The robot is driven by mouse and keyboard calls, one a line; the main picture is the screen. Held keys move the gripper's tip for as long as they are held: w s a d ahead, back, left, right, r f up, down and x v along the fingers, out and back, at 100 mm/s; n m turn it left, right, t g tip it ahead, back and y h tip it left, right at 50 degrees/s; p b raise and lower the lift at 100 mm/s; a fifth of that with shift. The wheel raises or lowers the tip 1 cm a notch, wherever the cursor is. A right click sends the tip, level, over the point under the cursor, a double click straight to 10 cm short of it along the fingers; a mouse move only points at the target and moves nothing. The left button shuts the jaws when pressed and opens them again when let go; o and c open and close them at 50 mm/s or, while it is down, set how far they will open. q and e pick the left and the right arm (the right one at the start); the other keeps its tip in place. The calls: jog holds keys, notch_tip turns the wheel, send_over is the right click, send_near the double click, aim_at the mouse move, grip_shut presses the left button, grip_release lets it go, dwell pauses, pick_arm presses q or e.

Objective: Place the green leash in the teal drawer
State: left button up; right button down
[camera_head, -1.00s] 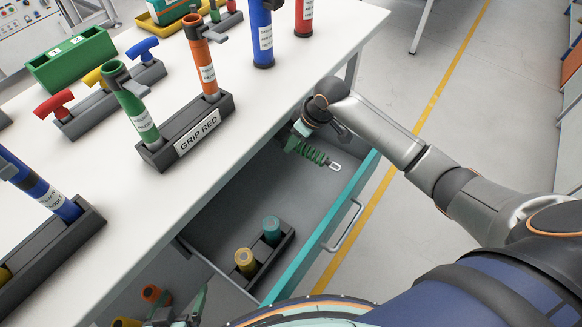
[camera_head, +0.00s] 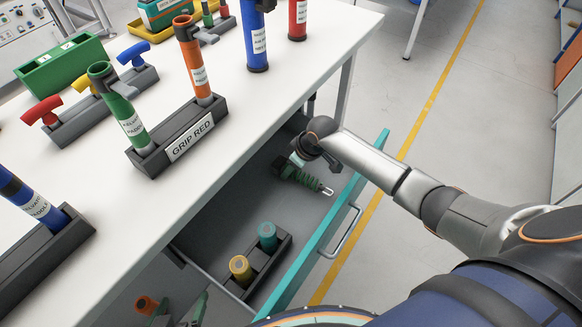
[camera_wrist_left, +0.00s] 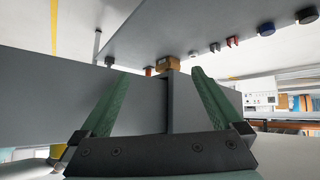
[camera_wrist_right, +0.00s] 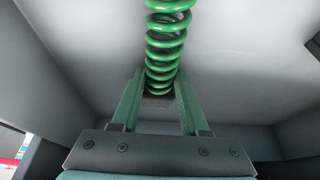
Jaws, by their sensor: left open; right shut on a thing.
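The green coiled leash (camera_head: 305,178) is in my right gripper (camera_head: 296,160), inside the open teal drawer (camera_head: 327,226). In the right wrist view the leash's coils (camera_wrist_right: 166,42) run up from between the shut fingers (camera_wrist_right: 160,82). In the head view its clip end points right, toward the drawer's teal front. Whether the leash touches the drawer floor I cannot tell. My left gripper (camera_head: 183,302) is open and empty, low at the bottom edge of the head view. The left wrist view shows its parted fingers (camera_wrist_left: 162,76) below the tabletop.
A dark rack with a yellow and a teal cylinder (camera_head: 267,236) stands in the drawer's near part. The drawer floor between rack and leash is clear.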

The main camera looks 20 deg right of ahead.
aim_at(305, 175)
jog(key=shift+f, duration=0.15)
jog(key=shift+c, duration=2.1)
grip_release()
jog(key=p+v, duration=0.1)
jog(key=v, duration=0.3)
jog(key=shift+w, duration=0.1)
pick_arm(q)
jog(key=shift+s+a+r+p, duration=0.2)
jog(key=shift+a+r+p, duration=0.2)
jog(key=shift+a+p, duration=0.15)
jog(key=shift+s+a+r+p, duration=0.2)
jog(key=shift+a+r+p, duration=0.2)
jog(key=shift+p, duration=0.2)
pick_arm(e)
jog(key=v, duration=0.8)
